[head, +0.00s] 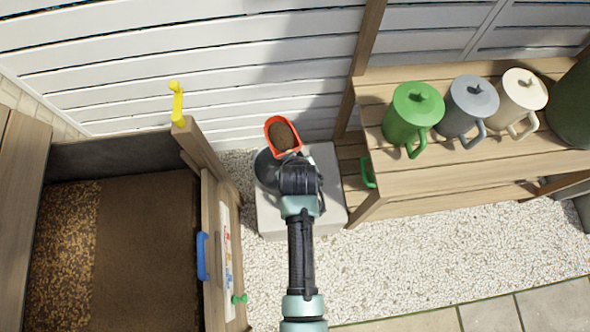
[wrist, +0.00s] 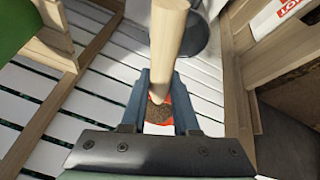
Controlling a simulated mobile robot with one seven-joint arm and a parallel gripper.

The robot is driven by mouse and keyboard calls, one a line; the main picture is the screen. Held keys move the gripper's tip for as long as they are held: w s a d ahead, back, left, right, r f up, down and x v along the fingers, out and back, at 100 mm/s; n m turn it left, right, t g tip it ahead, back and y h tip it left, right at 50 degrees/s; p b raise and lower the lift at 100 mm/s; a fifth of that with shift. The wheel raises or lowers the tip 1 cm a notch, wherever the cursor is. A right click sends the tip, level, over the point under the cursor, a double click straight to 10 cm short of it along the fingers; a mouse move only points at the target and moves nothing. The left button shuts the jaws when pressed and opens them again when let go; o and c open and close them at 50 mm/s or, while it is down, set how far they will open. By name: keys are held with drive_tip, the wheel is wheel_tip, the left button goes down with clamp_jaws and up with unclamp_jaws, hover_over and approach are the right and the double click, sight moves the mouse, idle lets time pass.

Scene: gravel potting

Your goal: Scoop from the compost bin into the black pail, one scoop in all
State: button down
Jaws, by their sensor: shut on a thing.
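My gripper (head: 298,170) is shut on the pale wooden handle of a red scoop (head: 269,128). The scoop holds a heap of brown compost (head: 284,137). In the wrist view the handle (wrist: 168,42) rises between the fingers (wrist: 163,98), and a red edge of the scoop with compost shows beyond them. The dark pail (head: 264,171) stands on a pale grey block (head: 327,190), partly hidden under my gripper. The scoop is above the pail's far side as seen from the head; the exact height is unclear. The compost bin (head: 150,245) is at the left, with dark brown fill.
A strip of coarse golden chips (head: 60,250) lies left of the compost. A wooden post with a yellow handle (head: 177,100) rises beside the bin. A wooden bench (head: 460,170) at right carries green, grey and cream lidded jugs. A slatted white wall stands behind; gravel (head: 420,255) is clear.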

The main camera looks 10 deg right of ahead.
wheel_tip(320, 180, down, 18)
drive_tip(key=w+a+n+t+h+b, duration=0.1)
drive_tip(key=n+t+h+b, duration=0.6)
drive_tip(key=b, duration=2.7)
drive_tip(key=a+t+h, duration=0.1)
drive_tip(key=h, duration=0.3)
drive_tip(key=shift+w+a+n+h, duration=0.25)
drive_tip(key=shift+w+n+h, duration=0.05)
drive_tip(key=shift+n, duration=0.1)
drive_tip(key=shift+r+t+b, duration=0.1)
drive_tip(key=shift+t+b, duration=0.2)
drive_tip(key=shift+b, duration=0.25)
drive_tip(key=shift+a+r, duration=0.1)
